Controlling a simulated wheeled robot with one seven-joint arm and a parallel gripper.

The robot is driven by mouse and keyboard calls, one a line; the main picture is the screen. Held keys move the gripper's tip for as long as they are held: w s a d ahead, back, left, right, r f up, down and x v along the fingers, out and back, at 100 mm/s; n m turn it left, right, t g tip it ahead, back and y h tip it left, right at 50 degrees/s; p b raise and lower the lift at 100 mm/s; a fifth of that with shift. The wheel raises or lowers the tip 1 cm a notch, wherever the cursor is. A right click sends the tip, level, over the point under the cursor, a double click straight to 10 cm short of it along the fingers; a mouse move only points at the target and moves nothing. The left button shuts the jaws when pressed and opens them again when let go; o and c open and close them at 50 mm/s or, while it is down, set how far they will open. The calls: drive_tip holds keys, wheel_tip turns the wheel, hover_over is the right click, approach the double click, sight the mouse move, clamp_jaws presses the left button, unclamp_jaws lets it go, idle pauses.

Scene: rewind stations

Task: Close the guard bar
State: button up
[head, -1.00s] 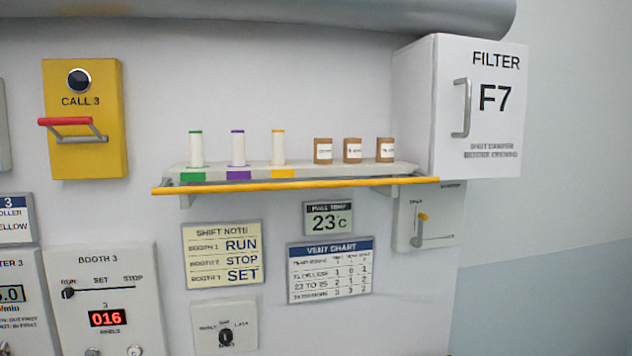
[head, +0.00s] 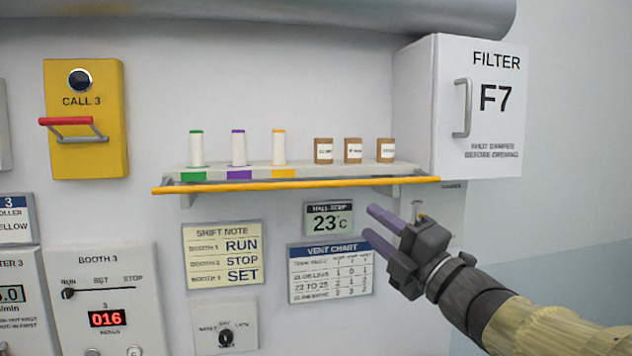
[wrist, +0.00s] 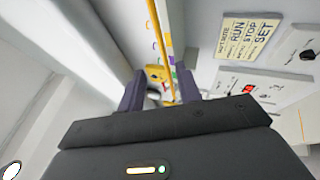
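A long yellow bar (head: 300,184) runs along the front of the wall shelf, level with or slightly below its edge. It is the likeliest guard bar. A red-handled grey bar (head: 66,121) also sticks out from the yellow CALL 3 box, below its black button. My gripper (head: 367,222) is below the right part of the shelf, its two purple fingers apart, pointing left, with nothing between them. It does not touch the yellow bar. In the wrist view the yellow bar (wrist: 159,45) runs lengthwise above and between the fingers (wrist: 160,90).
The shelf (head: 345,170) holds three spools (head: 238,148) and three brown jars (head: 353,150). The filter cabinet (head: 478,105) juts out at right. My gripper partly hides the damper panel (head: 449,205). A large pipe (head: 260,14) runs above.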

sight(324, 186)
drive_tip(key=p+x, duration=0.7)
drive_tip(key=x, duration=0.9)
drive_tip(key=shift+w+a+r, duration=0.1)
drive_tip(key=shift+w+a, duration=0.05)
drive_tip(key=shift+w, duration=0.1)
drive_tip(key=shift+w+a, duration=0.3)
drive_tip(key=shift+w, duration=0.05)
clamp_jaws()
